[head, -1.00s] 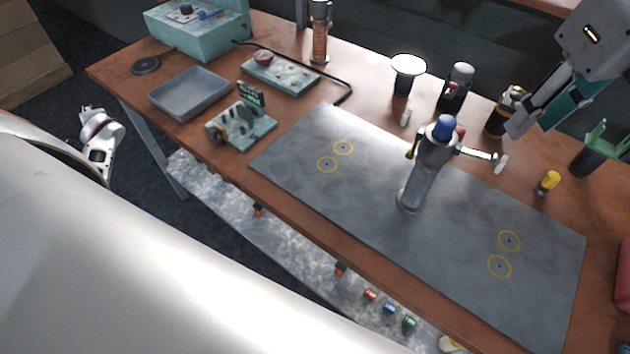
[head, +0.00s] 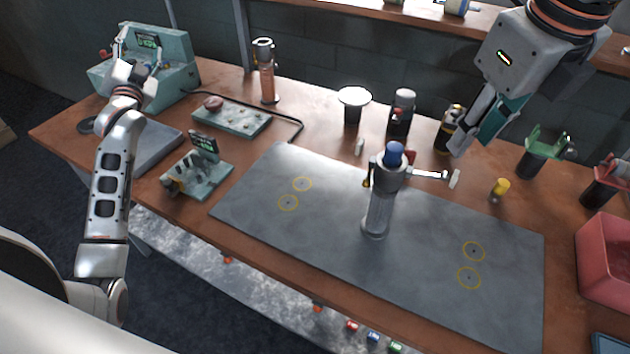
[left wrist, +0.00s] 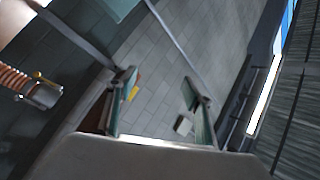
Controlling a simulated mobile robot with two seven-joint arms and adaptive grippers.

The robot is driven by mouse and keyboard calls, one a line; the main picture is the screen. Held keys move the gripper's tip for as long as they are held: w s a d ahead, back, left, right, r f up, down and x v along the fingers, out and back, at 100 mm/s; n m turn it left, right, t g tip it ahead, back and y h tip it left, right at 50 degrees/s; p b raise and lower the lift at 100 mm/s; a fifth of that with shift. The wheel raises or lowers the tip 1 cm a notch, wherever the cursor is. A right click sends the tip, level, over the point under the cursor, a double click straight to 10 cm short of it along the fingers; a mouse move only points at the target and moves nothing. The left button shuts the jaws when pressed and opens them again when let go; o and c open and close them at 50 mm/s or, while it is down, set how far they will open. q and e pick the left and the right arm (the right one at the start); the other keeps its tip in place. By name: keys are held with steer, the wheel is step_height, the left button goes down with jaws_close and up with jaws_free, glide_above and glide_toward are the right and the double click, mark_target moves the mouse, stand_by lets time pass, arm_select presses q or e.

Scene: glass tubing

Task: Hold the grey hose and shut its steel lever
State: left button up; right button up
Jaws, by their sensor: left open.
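The grey hose (head: 378,208) stands upright on the dark mat, with a metal head and a blue cap. Its steel lever (head: 428,175) sticks out to the right from the head, with a pale handle at its end. My left gripper (head: 140,52) is open and empty at the far left, well away from the hose. Its two fingers also show apart in the left wrist view (left wrist: 160,95), with nothing between them. My right gripper (head: 468,138) is up and to the right of the hose, apart from it; its jaw gap is not clear.
The dark mat (head: 290,250) is mostly bare around the hose. A copper-coloured upright hose (head: 266,78), a lamp-like white disc (head: 355,96) and dark canisters stand behind. A teal machine (head: 175,65) is beside my left gripper. A red bin (head: 605,255) is at the right.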

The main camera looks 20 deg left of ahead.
arm_select(q)
steer(key=w+d+t+h, duration=0.25)
steer(key=d+h, duration=0.25)
steer(key=d, duration=0.9)
step_height(320, 180, up, 11)
steer(key=n+h, duration=1)
steer(key=h, duration=1)
glide_above(378, 207)
steer(key=s+a, duration=0.1)
steer(key=a, duration=0.2)
steer(key=s+d+n+t, duration=0.2)
steer(key=s+n, duration=0.4)
steer(key=n, duration=0.1)
steer(key=f+n+g+y, duration=0.1)
steer(key=f+n+y, duration=0.2)
steer(key=f+n, duration=0.3)
steer(key=w+f+n+g+y, duration=0.1)
steer(key=f+n+g+y, duration=0.1)
steer(key=f+n+y, duration=0.2)
steer(key=f+n+g+y, duration=0.2)
steer(key=f+n, duration=0.7)
steer(key=f, duration=0.8)
steer(key=shift+w+a+f+n+g+y, duration=0.1)
steer(key=shift+w+a+n+g+y, duration=0.25)
steer(key=shift+y, duration=0.45)
steer(key=shift+w+f+n, duration=0.15)
steer(key=shift+f+n, duration=0.3)
steer(key=shift+f, duration=0.05)
steer(key=shift+x, duration=3.8)
jaws_close()
